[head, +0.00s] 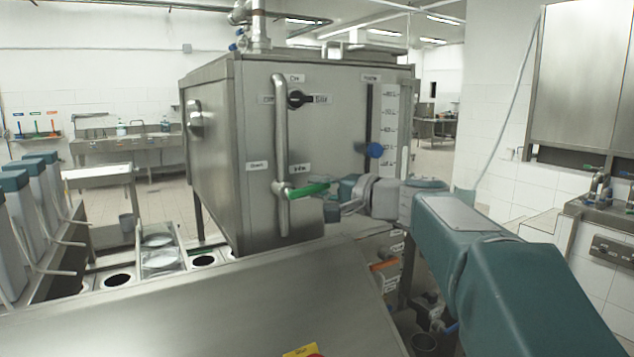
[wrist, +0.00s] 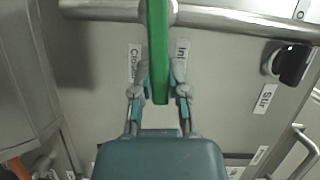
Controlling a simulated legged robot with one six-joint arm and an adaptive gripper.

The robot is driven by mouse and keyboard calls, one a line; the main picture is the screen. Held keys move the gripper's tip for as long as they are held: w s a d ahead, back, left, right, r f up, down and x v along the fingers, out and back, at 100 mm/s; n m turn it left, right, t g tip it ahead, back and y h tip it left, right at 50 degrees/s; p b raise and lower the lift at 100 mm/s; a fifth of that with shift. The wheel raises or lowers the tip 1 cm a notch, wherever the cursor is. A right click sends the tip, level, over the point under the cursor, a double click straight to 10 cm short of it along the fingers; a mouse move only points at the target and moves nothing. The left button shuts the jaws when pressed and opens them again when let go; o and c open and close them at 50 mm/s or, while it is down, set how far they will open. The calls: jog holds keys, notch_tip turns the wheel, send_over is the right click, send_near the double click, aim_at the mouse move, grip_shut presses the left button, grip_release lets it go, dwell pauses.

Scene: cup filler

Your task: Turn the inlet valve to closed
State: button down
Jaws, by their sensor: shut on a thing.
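The inlet valve has a green lever (head: 308,190) on the vertical steel pipe (head: 281,130) at the front of the steel tank. In the head view the lever points right, roughly level and slightly raised. My gripper (head: 332,188) is at the lever's free end. In the wrist view the green lever (wrist: 158,50) runs down between the two fingers of my gripper (wrist: 160,82), which is shut on it near its tip.
The black stir knob (head: 297,99) is above on the tank face (head: 335,135). A sloped steel panel (head: 200,315) fills the foreground. Grey containers (head: 40,185) stand at the left.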

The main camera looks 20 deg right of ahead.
jog(key=shift+f+m+t, duration=0.3)
jog(key=shift+f+m, duration=0.2)
jog(key=shift+m, duration=0.2)
jog(key=shift+f, duration=0.1)
jog(key=c, duration=0.6)
grip_release()
jog(key=shift+d, duration=0.1)
jog(key=shift+s+d, duration=0.2)
jog(key=shift+s, duration=0.05)
jog(key=v, duration=1.1)
jog(key=shift+s+d, duration=0.1)
